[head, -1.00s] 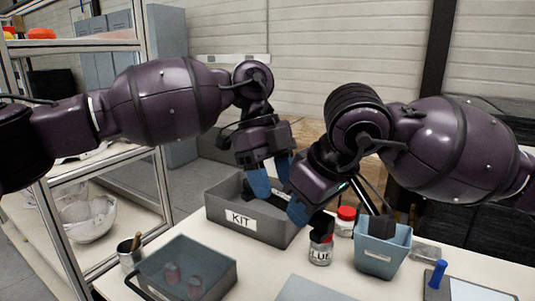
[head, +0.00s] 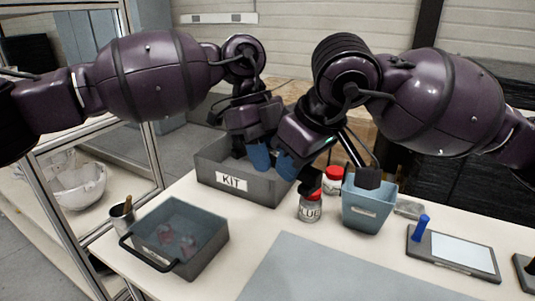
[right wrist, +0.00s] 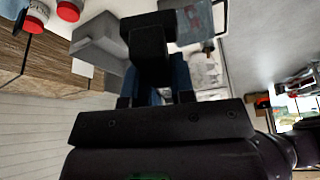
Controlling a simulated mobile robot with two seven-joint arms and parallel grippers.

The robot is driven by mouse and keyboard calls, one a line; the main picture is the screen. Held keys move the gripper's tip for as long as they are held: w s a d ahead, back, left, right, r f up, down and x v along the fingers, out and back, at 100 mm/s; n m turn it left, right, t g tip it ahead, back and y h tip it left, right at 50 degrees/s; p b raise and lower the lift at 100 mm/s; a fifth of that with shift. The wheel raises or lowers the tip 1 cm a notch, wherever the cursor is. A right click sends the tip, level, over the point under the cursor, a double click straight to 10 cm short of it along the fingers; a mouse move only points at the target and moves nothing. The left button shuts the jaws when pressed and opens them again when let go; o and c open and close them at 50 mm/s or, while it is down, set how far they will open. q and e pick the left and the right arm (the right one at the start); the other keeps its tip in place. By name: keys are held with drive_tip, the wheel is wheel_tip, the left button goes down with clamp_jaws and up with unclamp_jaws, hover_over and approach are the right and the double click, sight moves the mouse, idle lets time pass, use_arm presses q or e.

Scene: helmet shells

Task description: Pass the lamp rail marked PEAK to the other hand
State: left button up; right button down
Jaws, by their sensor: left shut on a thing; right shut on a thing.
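My left gripper (head: 258,155) and my right gripper (head: 287,165), both with blue fingertips, are close together above the grey KIT box (head: 232,182) in the head view. In the right wrist view, my right gripper (right wrist: 165,75) is shut on a black blocky piece (right wrist: 150,42), which looks like the lamp rail. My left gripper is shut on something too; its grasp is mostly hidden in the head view. The two hands seem to hold the same piece, but I cannot make out its full length. No PEAK marking is readable.
A grey-blue handled tray (head: 205,250) stands front left beside a brush cup (head: 122,217). A GLUE jar (head: 310,208), another red-lidded jar (head: 333,180) and a blue tub (head: 368,213) stand right of the KIT box. A flat mat (head: 310,275) lies clear in front.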

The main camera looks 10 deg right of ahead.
drive_tip(key=c, duration=0.9)
unclamp_jaws()
drive_tip(key=shift+s, duration=0.1)
drive_tip(key=v, duration=1.2)
drive_tip(key=shift+a, duration=0.1)
